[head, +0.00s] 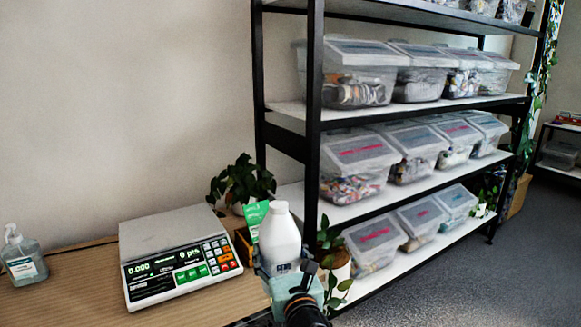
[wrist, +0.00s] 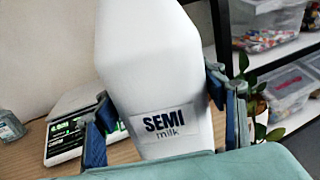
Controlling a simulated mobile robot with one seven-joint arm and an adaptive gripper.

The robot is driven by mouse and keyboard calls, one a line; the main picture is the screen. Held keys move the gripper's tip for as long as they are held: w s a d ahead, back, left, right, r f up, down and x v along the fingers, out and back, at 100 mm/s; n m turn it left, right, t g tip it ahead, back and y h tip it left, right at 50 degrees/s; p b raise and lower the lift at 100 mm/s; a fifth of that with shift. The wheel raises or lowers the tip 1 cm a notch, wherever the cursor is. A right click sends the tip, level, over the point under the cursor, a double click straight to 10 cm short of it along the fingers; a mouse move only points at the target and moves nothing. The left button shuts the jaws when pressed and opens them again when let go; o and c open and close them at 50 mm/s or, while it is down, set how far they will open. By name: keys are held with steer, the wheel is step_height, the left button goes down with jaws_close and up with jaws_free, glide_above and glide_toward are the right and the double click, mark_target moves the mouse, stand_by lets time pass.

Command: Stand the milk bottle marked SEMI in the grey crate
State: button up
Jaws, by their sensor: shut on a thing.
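The white milk bottle (head: 280,238) is upright in front of the shelf in the head view. Its label, reading SEMI milk, faces the camera in the wrist view, where the bottle (wrist: 152,65) fills the middle and leans slightly. My gripper (head: 285,268) is shut on the bottle's lower part. In the wrist view, the blue finger pads of my gripper (wrist: 160,115) lie on both sides of the label. The bottle's base is hidden by my gripper. No grey crate shows in either view.
A wooden table (head: 75,290) at the left bears a scale (head: 165,245) and a pump bottle (head: 22,257). A potted plant (head: 243,183) stands behind the scale. A black-framed shelf (head: 314,110) with several lidded clear bins is at the right. Open grey floor lies at the lower right.

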steer(key=w+d+m+h, duration=0.2)
steer(key=d, duration=0.6)
steer(key=w+d+m+h, duration=0.1)
steer(key=w+d+h, duration=0.15)
steer(key=d, duration=0.55)
step_height(320, 180, up, 19)
steer(key=p, duration=1.9)
steer(key=shift+s+d+r+t, duration=0.2)
steer(key=shift+s+d+t, duration=0.05)
steer(key=shift+d+t, duration=0.05)
steer(key=shift+a, duration=0.1)
